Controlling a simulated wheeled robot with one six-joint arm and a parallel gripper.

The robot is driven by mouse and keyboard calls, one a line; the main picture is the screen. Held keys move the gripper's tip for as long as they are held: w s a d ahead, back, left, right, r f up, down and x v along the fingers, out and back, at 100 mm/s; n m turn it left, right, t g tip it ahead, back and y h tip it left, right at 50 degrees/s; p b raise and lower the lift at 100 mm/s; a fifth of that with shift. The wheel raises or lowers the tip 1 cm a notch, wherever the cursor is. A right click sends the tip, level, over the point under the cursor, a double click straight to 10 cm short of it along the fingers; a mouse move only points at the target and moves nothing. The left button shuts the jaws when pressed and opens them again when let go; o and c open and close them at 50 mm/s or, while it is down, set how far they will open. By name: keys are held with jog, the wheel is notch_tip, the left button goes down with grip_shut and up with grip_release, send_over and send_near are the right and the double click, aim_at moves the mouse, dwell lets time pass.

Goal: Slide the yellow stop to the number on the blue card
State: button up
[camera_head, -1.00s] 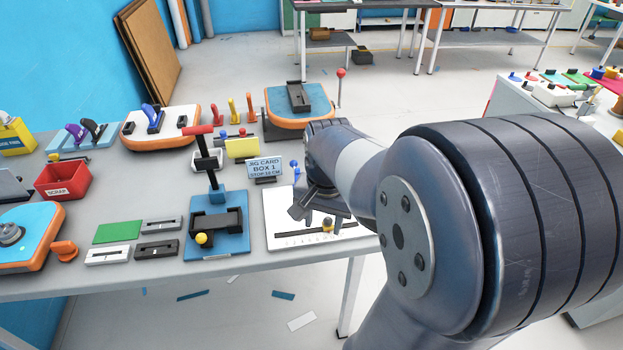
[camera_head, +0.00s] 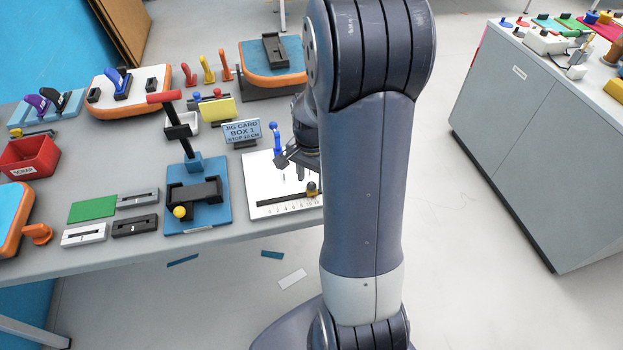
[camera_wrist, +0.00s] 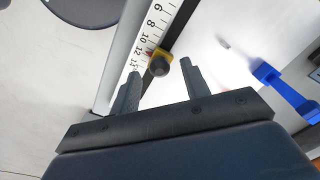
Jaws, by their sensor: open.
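The yellow stop (camera_head: 311,188) with a dark knob sits at the right part of the dark slot in the white scale board (camera_head: 265,172). In the wrist view the stop (camera_wrist: 160,64) is beside the scale, past the printed 12. The blue card (camera_head: 241,132) stands behind the board and reads "JIG CARD BOX 1" with a stop line that looks like "STOP 10 CM", small and hard to read. My gripper (camera_head: 296,162) is over the board. In the wrist view my gripper (camera_wrist: 160,84) is open, its fingertips on either side of the stop, without clear contact.
A blue fixture (camera_head: 198,205) with a red-handled clamp stands left of the board. A blue-handled toggle (camera_head: 274,138) stands at the board's back edge, near my gripper. The table's front edge lies close below the board. A grey cabinet (camera_head: 560,140) is at the right across open floor.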

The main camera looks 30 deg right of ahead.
jog(key=shift+f, duration=0.7)
jog(key=shift+c, duration=0.4)
grip_shut()
